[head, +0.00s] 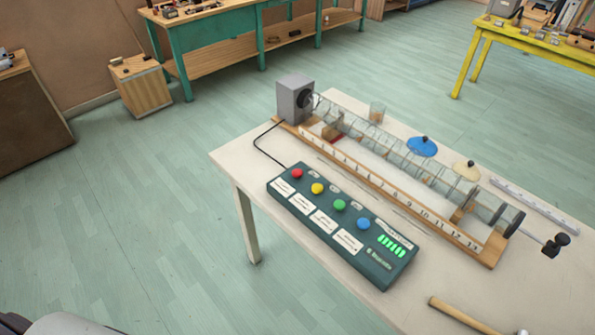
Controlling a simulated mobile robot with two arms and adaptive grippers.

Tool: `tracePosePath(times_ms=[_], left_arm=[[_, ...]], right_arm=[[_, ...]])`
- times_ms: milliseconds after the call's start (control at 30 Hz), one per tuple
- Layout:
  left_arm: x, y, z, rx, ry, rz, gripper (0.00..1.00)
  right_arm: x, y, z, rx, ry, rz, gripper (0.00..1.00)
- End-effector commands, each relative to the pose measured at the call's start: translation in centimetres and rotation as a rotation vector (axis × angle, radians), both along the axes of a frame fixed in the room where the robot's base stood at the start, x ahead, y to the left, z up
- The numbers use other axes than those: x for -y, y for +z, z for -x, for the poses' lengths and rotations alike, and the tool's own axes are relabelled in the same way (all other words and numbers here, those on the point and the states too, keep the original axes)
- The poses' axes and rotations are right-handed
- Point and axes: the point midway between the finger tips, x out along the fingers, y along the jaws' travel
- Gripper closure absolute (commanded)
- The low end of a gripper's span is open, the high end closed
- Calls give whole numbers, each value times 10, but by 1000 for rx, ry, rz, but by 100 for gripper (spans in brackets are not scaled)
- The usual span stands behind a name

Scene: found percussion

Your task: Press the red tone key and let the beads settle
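A dark teal tone box (345,228) lies on the near side of the white table. Its red key (297,173) is the leftmost of a row, followed by yellow (318,188), green (340,205) and blue (363,223) keys. A long clear tube (400,155) lies on a wooden base with a numbered scale (390,194). A grey speaker box (296,98) stands at its left end, joined to the tone box by a black cable. Beads inside the tube are too small to make out. Neither gripper is in view.
A blue lid (422,146), a cream lid (466,170), a small glass (377,112) and a ruler (535,205) lie behind the tube. A wooden-handled tool (462,316) lies at the near right edge. Open floor (130,220) spreads left of the table.

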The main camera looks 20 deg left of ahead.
Motion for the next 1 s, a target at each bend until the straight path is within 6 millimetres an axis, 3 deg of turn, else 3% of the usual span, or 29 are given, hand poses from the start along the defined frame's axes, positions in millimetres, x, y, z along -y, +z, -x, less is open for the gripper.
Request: tracePosePath(times_ms=[33,200,1000], left_arm=[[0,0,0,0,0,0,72],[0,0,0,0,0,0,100],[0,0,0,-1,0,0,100]], right_arm=[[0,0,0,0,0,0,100],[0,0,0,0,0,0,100],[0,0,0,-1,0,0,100]])
